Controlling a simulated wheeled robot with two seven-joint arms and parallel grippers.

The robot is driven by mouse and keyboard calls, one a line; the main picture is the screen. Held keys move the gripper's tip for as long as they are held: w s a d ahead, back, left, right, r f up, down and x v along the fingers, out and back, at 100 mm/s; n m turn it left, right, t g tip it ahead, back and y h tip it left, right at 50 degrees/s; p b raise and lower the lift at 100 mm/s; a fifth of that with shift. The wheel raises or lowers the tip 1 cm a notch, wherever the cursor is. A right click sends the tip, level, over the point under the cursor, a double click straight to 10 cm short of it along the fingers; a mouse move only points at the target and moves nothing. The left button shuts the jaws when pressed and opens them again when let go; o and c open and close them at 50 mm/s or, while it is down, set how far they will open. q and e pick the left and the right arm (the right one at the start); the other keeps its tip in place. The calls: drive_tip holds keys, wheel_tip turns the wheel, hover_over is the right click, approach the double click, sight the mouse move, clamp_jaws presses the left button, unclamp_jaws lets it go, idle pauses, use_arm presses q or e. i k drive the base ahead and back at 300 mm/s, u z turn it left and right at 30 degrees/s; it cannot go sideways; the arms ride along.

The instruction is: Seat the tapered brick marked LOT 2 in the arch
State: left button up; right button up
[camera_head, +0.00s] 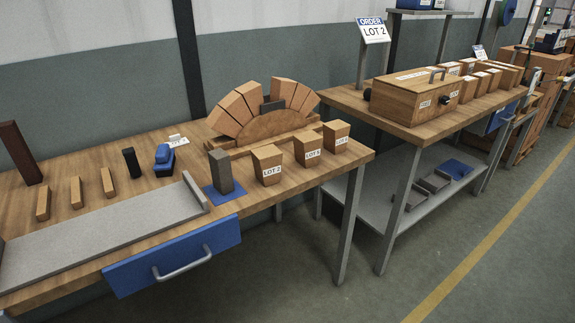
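Three tapered bricks stand in a row near the table's right front edge. The nearest brick (267,164) has a label that reads LOT 2. The labels on the middle brick (308,149) and the far brick (336,136) are too small to read surely. Behind them is the arch (233,108), tan bricks fanned over a half-round wooden form (275,126). Neither of my grippers is in view.
A dark grey block (221,172) stands on a blue mat (228,193) left of the LOT 2 brick. A grey tray (110,226) lies along the front. A sign (374,31) reading ORDER LOT 2 and a wooden box (415,95) stand on the right table.

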sight(248, 120)
drive_tip(key=z, duration=1.7)
drive_tip(key=i, duration=1)
drive_tip(key=u, duration=2.2)
